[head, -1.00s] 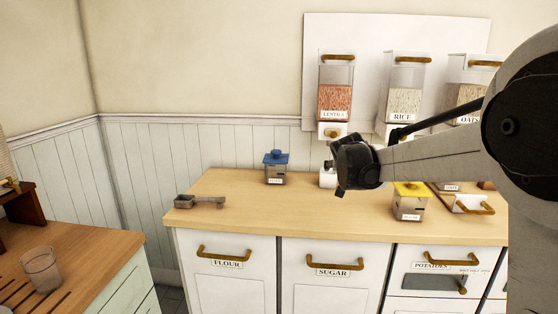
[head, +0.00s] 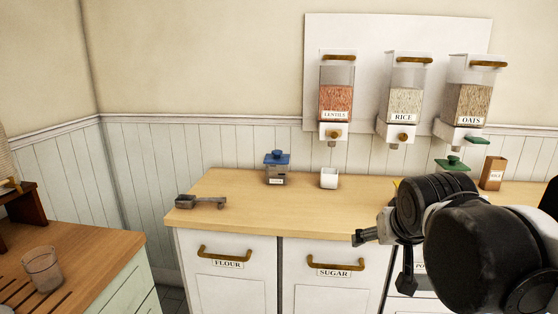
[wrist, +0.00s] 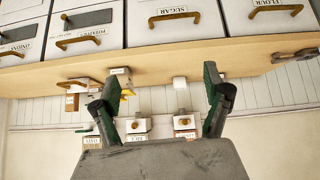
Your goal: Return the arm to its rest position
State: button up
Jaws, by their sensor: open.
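My gripper (head: 382,262) is at the lower right in the head view, in front of the counter's drawer fronts, with its fingers toward the left. It is open, with a wide gap between its two dark fingers in the wrist view (wrist: 157,100). Nothing is held between them. My arm's dark joint fills the lower right corner of the head view and hides part of the counter and the drawers there.
The wooden counter (head: 240,212) holds a metal scoop (head: 201,202), a blue-lidded jar (head: 277,168), a white cup (head: 329,178), a green-lidded container (head: 452,166) and a brown box (head: 492,173). Lentils (head: 336,95), rice (head: 405,95) and oats (head: 470,95) dispensers hang above. A glass (head: 42,270) stands left.

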jog(key=s+f, duration=0.3)
jog(key=s, duration=0.4)
jog(key=s+a+f+g+y, duration=0.1)
jog(key=s+f, duration=0.3)
jog(key=s, duration=0.2)
jog(key=shift+s+a+f+n, duration=0.25)
jog(key=shift+s+a+n, duration=0.05)
jog(key=shift+s+n, duration=0.1)
